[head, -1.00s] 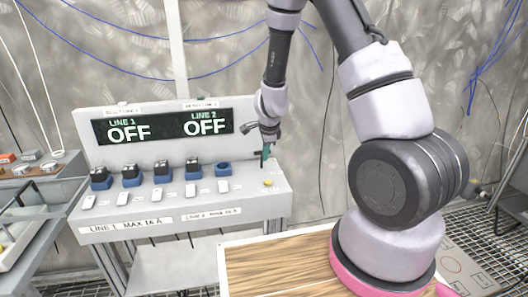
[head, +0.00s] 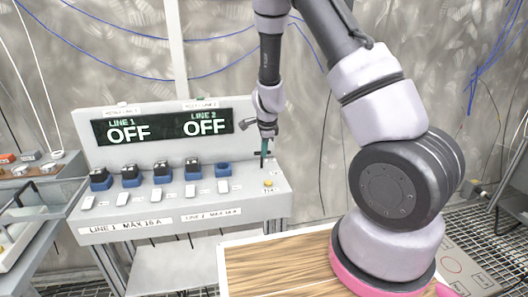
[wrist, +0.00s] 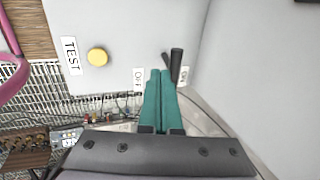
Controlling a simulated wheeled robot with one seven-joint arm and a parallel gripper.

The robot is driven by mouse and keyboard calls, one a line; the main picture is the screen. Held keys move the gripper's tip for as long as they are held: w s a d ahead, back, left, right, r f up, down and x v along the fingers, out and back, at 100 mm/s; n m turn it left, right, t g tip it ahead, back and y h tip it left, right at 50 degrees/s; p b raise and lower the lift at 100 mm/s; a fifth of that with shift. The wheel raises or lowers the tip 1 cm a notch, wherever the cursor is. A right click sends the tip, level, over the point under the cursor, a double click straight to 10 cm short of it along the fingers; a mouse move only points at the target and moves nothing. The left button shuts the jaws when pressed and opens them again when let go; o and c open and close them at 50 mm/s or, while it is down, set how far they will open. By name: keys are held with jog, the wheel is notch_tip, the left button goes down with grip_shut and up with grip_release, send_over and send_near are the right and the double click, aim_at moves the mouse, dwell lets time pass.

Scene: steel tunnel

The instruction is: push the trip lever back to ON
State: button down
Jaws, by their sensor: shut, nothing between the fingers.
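The trip lever (wrist: 177,62) is a short black handle at the right end of the grey console. In the wrist view it stands beside the fingertips, on the ON label side; its base is partly hidden, and I cannot tell if they touch. The OFF label (wrist: 139,78) lies left of the fingers and the ON label (wrist: 184,75) right of them. My gripper (wrist: 160,72) has teal fingers, shut together and empty. In the head view my gripper (head: 265,147) points down over the console's right end. The display (head: 163,127) reads OFF for LINE 1 and LINE 2.
A yellow TEST button (head: 268,183) sits in front of the lever area; it also shows in the wrist view (wrist: 97,57). Several blue sockets, most with black plugs (head: 162,167), and white switches (head: 157,194) line the console. A wooden board (head: 275,268) lies in front.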

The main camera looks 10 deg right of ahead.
jog(key=shift+w+r+g, duration=0.1)
jog(key=shift+w+g, duration=0.15)
jog(key=shift+g, duration=0.05)
jog(key=shift+w+r+g, duration=0.25)
jog(key=shift+w+g, duration=0.85)
jog(key=shift+w, duration=1.9)
